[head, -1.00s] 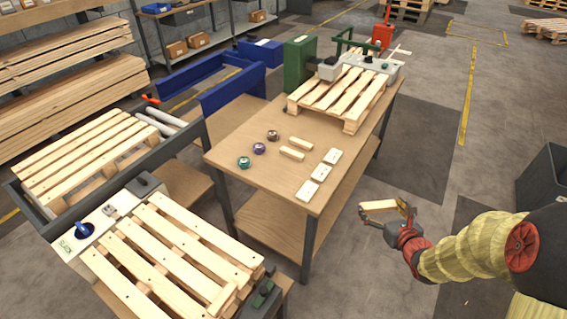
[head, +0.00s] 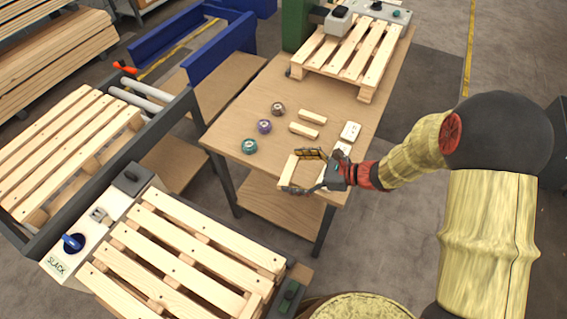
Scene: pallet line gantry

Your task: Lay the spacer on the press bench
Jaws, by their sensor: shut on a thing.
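The spacer (head: 289,170), a pale wooden block, is held between the fingers of my gripper (head: 306,172). The gripper is shut on it and comes in from the right. In the picture they overlap the near end of the wooden-topped bench (head: 238,112). I cannot tell how high above the top they are. Two similar pale wooden blocks (head: 312,117) (head: 303,130) lie on the bench just beyond. My gripper partly hides the white blocks (head: 350,130) at the bench's right side.
Three small rolls, brown (head: 278,109), purple (head: 264,126) and teal (head: 249,146), stand on the bench's left part. A pallet (head: 346,52) and a green machine (head: 296,25) occupy its far end. Another pallet (head: 190,262) lies at lower left, by a panel marked SLACK (head: 62,262).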

